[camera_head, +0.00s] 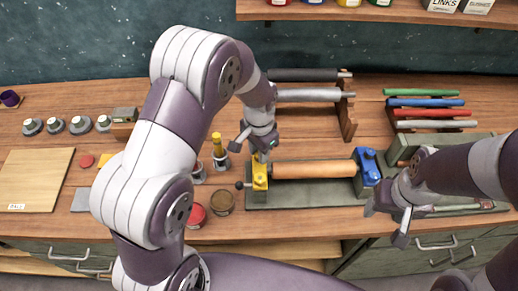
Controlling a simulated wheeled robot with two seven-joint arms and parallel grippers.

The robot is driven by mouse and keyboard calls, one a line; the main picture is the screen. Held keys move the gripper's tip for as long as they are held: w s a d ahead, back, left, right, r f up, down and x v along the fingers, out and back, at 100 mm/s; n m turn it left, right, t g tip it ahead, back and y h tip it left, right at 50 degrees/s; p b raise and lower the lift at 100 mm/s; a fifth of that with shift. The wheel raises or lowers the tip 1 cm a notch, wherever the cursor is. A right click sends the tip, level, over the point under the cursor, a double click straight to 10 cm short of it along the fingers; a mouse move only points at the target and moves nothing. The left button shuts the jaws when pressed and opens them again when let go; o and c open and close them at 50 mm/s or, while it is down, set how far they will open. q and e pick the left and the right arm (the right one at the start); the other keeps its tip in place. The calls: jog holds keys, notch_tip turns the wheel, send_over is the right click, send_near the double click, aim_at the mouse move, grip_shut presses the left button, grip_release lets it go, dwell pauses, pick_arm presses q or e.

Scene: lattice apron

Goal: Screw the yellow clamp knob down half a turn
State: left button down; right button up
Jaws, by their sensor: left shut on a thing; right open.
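A yellow clamp (260,178) stands at the left end of a grey-green base plate (310,195). A wooden roller (314,169) lies level between it and a blue clamp (367,168) at the right end. My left gripper (261,153) comes down from above onto the top of the yellow clamp and is shut on its knob. The fingers hide most of the knob, so its angle cannot be told. My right gripper (385,221) is open and empty, low at the right, in front of the blue clamp.
Dark and grey rollers (308,95) rest on a wooden rack behind. Green, blue, red and pale bars (430,112) lie at the back right. Red and brown tins (222,202) stand close left of the base plate. A pale board (36,180) lies far left.

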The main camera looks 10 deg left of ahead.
pick_arm(q)
jog(key=m, duration=0.4)
jog(key=shift+w+r+m, duration=0.15)
jog(key=shift+m, duration=0.15)
jog(key=m, duration=0.4)
jog(key=shift+m+p, duration=0.3)
jog(key=shift+p, duration=0.05)
jog(key=m, duration=0.4)
jog(key=shift+m, duration=2.3)
jog(key=c, duration=0.9)
grip_release()
jog(key=shift+d, duration=0.1)
jog(key=shift+o, duration=0.2)
